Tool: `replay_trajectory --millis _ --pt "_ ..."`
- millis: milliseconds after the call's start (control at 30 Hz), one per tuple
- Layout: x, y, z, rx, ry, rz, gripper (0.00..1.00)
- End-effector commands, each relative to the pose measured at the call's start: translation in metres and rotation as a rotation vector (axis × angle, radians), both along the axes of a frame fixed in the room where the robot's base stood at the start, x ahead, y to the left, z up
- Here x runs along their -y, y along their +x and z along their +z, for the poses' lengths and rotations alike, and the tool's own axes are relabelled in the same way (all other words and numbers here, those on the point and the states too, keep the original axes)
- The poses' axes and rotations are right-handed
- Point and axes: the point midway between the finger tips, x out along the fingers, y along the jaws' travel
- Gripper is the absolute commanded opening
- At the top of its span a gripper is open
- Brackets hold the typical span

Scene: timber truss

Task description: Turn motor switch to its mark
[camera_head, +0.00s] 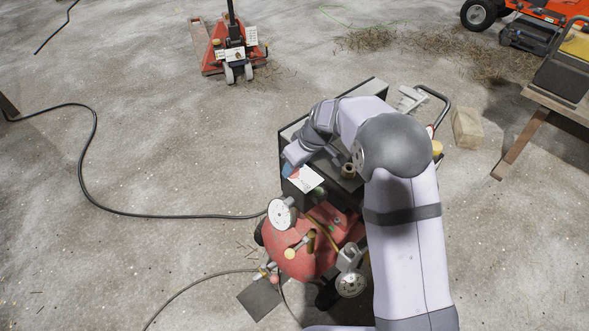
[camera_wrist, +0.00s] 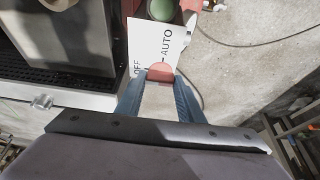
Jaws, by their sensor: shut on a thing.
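The red motor switch (camera_wrist: 160,71) sits at the lower edge of a white label plate (camera_wrist: 150,42) in the wrist view. The plate carries the words OFF and AUTO, with a dark tick between AUTO and the switch. The blue fingers of my gripper (camera_wrist: 160,84) are on either side of the switch and shut on it. In the head view my gripper (camera_head: 291,160) is at the left side of the compressor's dark box, just above the white plate (camera_head: 306,178).
The red compressor tank (camera_head: 295,262) carries round gauges (camera_head: 282,213) close below my gripper. A black hose (camera_head: 84,150) crosses the floor at left. A red pallet jack (camera_head: 234,48) stands behind, and a wooden bench (camera_head: 565,105) is at right. The floor at left is mostly clear.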

Motion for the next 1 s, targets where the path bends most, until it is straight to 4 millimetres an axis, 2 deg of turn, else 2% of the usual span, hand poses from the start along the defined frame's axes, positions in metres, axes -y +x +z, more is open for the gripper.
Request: replay_trajectory --millis 267,300,367,733,1000 --pt "0.000 -0.001 0.000 -0.001 -0.002 0.009 0.12" --pt "0.000 -0.001 0.000 -0.001 -0.002 0.009 0.41" --pt "0.000 -0.001 0.000 -0.001 -0.002 0.008 0.53" --pt "0.001 -0.001 0.003 0.000 -0.002 0.006 0.53" --pt "0.009 -0.008 0.032 0.003 -0.002 0.005 0.53"
